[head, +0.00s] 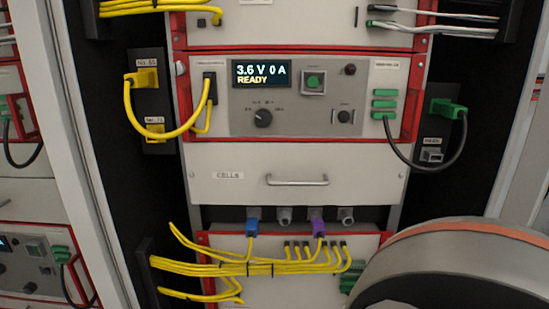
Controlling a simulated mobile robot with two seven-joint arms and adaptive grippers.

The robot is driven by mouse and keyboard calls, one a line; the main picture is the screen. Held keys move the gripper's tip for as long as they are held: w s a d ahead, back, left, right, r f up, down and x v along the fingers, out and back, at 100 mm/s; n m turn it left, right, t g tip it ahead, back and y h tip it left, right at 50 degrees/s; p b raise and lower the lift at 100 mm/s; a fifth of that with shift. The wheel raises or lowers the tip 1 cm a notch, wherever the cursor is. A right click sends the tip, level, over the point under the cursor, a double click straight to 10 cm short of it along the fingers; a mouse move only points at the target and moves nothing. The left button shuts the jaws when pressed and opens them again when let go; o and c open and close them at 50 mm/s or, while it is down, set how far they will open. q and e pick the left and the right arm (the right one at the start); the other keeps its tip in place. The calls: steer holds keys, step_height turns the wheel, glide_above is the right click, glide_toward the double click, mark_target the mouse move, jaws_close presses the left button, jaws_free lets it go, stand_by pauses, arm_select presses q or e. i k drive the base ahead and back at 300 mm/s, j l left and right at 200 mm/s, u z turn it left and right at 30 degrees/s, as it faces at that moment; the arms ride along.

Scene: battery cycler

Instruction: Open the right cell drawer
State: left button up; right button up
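A light grey drawer front labelled CELLS (235,192) sits in the rack in the middle of the head view. A horizontal metal bar handle (297,181) is fixed at its centre. The drawer looks shut, below the cycler panel (305,100), whose display reads 3.6 V 0 A READY. No other drawer marked CELLS is clearly visible. Neither of my grippers is in view. A large rounded grey arm link with an orange band, which seems to be mine, fills the lower right corner and hides part of the rack there.
Blue (253,227) and purple (319,227) plugs and grey connectors hang just below the drawer. Yellow cables (230,267) run under them. A black cable (425,165) loops from the green plug (447,108) at right. The space before the handle looks clear.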

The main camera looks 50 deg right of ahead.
mark_target(238, 173)
steer(key=z, duration=1.7)
